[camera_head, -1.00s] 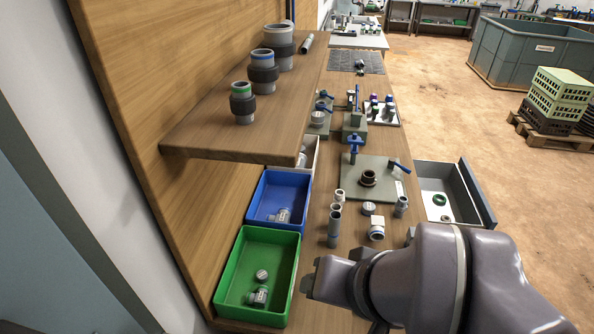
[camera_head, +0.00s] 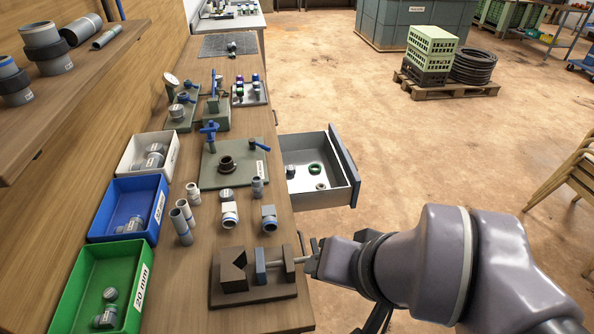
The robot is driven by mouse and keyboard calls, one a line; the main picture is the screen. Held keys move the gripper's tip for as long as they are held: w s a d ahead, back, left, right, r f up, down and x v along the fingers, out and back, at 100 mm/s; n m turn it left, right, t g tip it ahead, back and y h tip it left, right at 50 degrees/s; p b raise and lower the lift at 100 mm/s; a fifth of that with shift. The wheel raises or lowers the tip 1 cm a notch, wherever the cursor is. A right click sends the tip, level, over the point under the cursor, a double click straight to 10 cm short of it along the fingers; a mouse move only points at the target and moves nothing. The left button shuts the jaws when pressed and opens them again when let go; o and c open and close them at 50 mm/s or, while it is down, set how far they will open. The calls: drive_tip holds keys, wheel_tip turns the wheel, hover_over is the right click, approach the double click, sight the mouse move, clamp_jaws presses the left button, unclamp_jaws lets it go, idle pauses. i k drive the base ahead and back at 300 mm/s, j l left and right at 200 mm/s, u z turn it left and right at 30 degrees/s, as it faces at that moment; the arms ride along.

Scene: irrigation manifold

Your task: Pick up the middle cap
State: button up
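Several grey caps show in the head view. One round cap (camera_head: 227,194) lies on the bench among pipe fittings, below the grey-green plate. Another cap (camera_head: 110,294) is in the green bin, and a grey cap-like part (camera_head: 177,112) sits on a fixture farther back. I cannot tell for certain which is the middle one. My gripper (camera_head: 312,257) is at the bench's right edge, beside the vise's screw end, well to the right of and nearer than the bench cap. Its fingers are small and partly hidden, so its opening is unclear.
A vise (camera_head: 252,290) stands on the near bench. Several fittings, such as the white one (camera_head: 229,215), surround the bench cap. An open drawer (camera_head: 335,195) juts out right. Green (camera_head: 72,300), blue (camera_head: 98,220) and white (camera_head: 126,158) bins line the left, under a shelf (camera_head: 100,65).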

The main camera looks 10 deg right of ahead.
sight(291, 169)
drive_tip(key=i+l+u, duration=0.1)
drive_tip(key=l, duration=0.3)
drive_tip(key=i+l+u, duration=0.1)
drive_tip(key=l, duration=0.25)
drive_tip(key=i+l+u, duration=0.1)
drive_tip(key=i+l, duration=0.15)
drive_tip(key=i+l+u, duration=0.15)
drive_tip(key=l, duration=0.25)
drive_tip(key=i+l+u, duration=0.1)
drive_tip(key=i+l, duration=0.2)
drive_tip(key=i+l+u, duration=0.15)
drive_tip(key=l, duration=0.25)
drive_tip(key=i+l+u, duration=0.1)
drive_tip(key=l, duration=0.3)
drive_tip(key=i+l+u, duration=0.15)
drive_tip(key=i+l, duration=0.15)
drive_tip(key=l, duration=0.15)
drive_tip(key=i+l+u, duration=0.1)
drive_tip(key=l, duration=0.3)
drive_tip(key=i+l+u, duration=0.15)
drive_tip(key=l, duration=0.3)
drive_tip(key=i+l+u, duration=0.15)
drive_tip(key=i, duration=0.25)
